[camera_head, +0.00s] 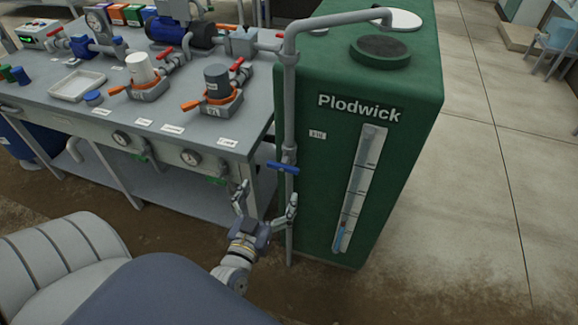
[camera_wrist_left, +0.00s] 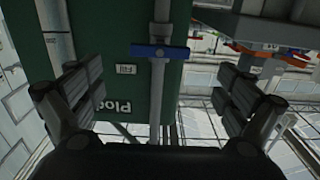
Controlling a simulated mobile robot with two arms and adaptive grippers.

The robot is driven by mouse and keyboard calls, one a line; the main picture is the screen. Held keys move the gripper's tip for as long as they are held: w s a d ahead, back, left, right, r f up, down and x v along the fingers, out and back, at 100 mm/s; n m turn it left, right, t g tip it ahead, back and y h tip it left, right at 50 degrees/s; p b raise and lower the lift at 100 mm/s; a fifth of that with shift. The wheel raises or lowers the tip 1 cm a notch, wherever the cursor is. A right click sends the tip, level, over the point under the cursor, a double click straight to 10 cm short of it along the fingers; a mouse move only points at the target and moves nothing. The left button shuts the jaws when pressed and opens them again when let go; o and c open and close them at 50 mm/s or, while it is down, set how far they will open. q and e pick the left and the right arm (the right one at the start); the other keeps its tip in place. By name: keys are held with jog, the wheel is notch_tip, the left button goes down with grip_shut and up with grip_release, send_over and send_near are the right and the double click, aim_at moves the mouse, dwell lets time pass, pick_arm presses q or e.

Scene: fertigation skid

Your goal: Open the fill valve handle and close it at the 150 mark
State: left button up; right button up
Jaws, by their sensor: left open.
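The fill valve handle (camera_head: 282,167) is a blue bar across the grey vertical pipe (camera_head: 290,110) at the front left of the green Plodwick tank (camera_head: 400,95). It lies crosswise to the pipe. My left gripper (camera_head: 266,200) is open and empty just below the handle, its fingers spread to either side. In the left wrist view the blue handle (camera_wrist_left: 160,51) shows beyond and between the open fingers (camera_wrist_left: 160,95), apart from them. The level gauge (camera_head: 358,190) on the tank shows blue liquid near its bottom; its marks are too small to read. My right gripper is not in view.
A grey bench (camera_head: 225,128) with pumps, filter cups and a white tray (camera_head: 77,85) stands left of the pipe. A small label (camera_head: 317,134) is on the tank beside the pipe. The concrete floor (camera_head: 480,150) at right is clear.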

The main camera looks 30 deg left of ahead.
aim_at(282, 169)
pick_arm(q)
jog(key=x, duration=1)
jog(key=shift+f+p, duration=0.1)
jog(key=shift+p, duration=0.25)
jog(key=shift+s+d, duration=0.1)
jog(key=c, duration=1.1)
